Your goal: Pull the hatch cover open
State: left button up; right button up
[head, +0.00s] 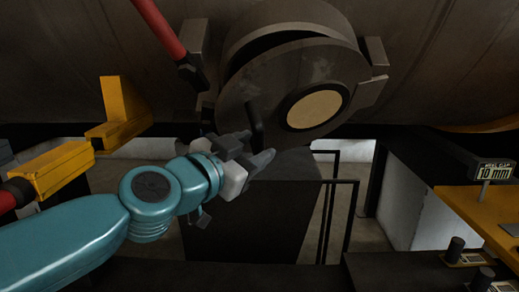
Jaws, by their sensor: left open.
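The hatch cover (284,74) is a round dark grey metal disc with a tan round plate (314,109) on its face. It stands slightly off the round hatch rim (290,14) behind it, with a dark gap along the top. A dark upright handle (255,124) sticks out at the cover's lower left. My left gripper (258,149) is open, just below and left of the cover. Its fingers are close to the handle's lower end; I cannot tell whether they touch it. My right gripper is not in view.
Yellow brackets (122,112) and a red bar (158,27) are at the left. A dark box (255,210) and thin black railings (338,205) stand below the hatch.

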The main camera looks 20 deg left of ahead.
aim_at(255, 147)
pick_arm(q)
jog(key=shift+w+f, duration=0.1)
jog(key=shift+w, duration=1.05)
jog(key=shift+w+d, duration=0.2)
jog(key=shift+w, duration=0.15)
jog(key=shift+s, duration=0.2)
jog(key=c, duration=0.9)
grip_shut()
